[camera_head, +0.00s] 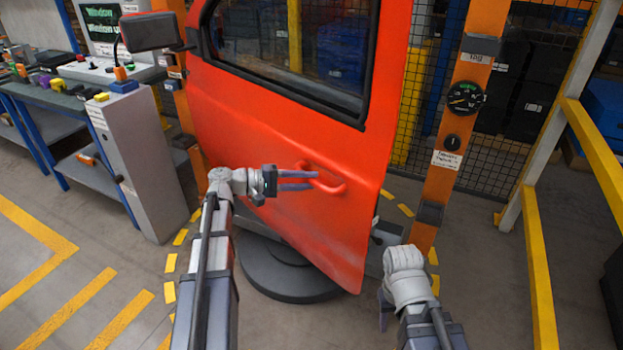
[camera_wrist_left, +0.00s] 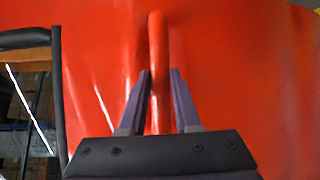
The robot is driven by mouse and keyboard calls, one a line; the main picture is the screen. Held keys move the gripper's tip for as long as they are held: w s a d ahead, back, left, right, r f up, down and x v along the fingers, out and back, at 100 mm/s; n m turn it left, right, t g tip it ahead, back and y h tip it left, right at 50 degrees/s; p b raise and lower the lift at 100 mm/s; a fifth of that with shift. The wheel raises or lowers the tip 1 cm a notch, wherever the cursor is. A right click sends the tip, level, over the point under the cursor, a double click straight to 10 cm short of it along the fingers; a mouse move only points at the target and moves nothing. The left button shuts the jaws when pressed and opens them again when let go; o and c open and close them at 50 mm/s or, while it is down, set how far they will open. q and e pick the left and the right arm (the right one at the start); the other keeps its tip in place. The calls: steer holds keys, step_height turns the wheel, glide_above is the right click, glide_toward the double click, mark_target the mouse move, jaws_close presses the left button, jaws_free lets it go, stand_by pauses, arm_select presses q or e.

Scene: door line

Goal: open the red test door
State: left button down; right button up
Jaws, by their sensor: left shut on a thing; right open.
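The red test door (camera_head: 300,130) stands in the middle of the head view on a round dark base (camera_head: 285,275). Its red handle (camera_head: 333,184) is on the lower right of the panel. My left gripper (camera_head: 312,181) is at the handle, shut on it. In the left wrist view the handle (camera_wrist_left: 158,60) runs between the two fingers of the left gripper (camera_wrist_left: 160,85). My right gripper (camera_head: 383,312) is low, right of the door and away from it; its fingers are mostly hidden behind the wrist.
An orange post (camera_head: 455,150) with a gauge (camera_head: 465,98) stands right of the door. A grey cabinet (camera_head: 135,165) and a workbench (camera_head: 45,100) are at the left. A yellow rail (camera_head: 540,270) is at the right. Floor at the lower left is clear.

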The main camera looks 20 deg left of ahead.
arm_select(q)
steer(key=s+a, duration=0.5)
steer(key=s, duration=0.1)
steer(key=shift+s+a, duration=0.35)
steer(key=shift+a, duration=0.05)
steer(key=c, duration=0.7)
jaws_free()
steer(key=shift+d, duration=0.1)
steer(key=shift+o, duration=0.2)
steer(key=p+v, duration=0.1)
steer(key=v, duration=0.6)
steer(key=shift+s+a, duration=0.25)
steer(key=shift+a, duration=0.05)
